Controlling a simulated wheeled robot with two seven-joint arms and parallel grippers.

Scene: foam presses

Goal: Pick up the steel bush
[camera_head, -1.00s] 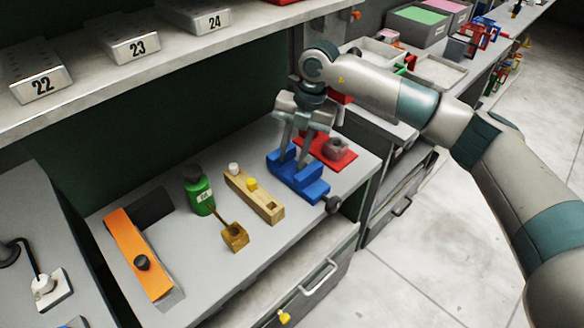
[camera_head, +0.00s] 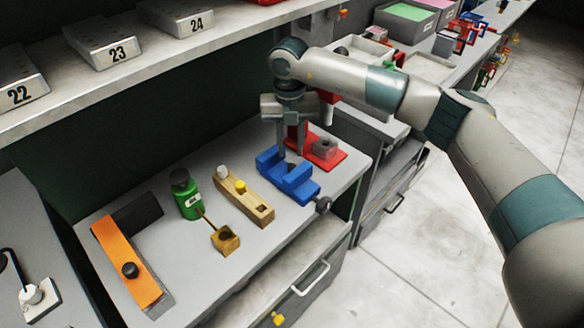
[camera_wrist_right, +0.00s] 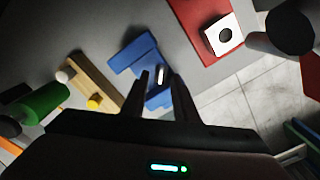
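A small bright metal piece, which looks like the steel bush (camera_wrist_right: 161,75), sits at the blue vise (camera_wrist_right: 139,58) in the right wrist view. In the head view the vise (camera_head: 291,181) stands at the right end of the bench; I cannot make out the bush there. My right gripper (camera_head: 291,153) points down over the vise. In the wrist view its two fingers (camera_wrist_right: 160,77) are apart, with the bush seen in the gap between them. I cannot tell how far above it the tips are. My left gripper is not in view.
A red plate (camera_head: 330,161) with a holed block (camera_head: 325,147) lies just behind the vise. To its left are a wooden block (camera_head: 250,204), a brass block (camera_head: 225,240), a green bottle (camera_head: 187,197) and an orange strip (camera_head: 124,262). A shelf (camera_head: 95,90) overhangs the back.

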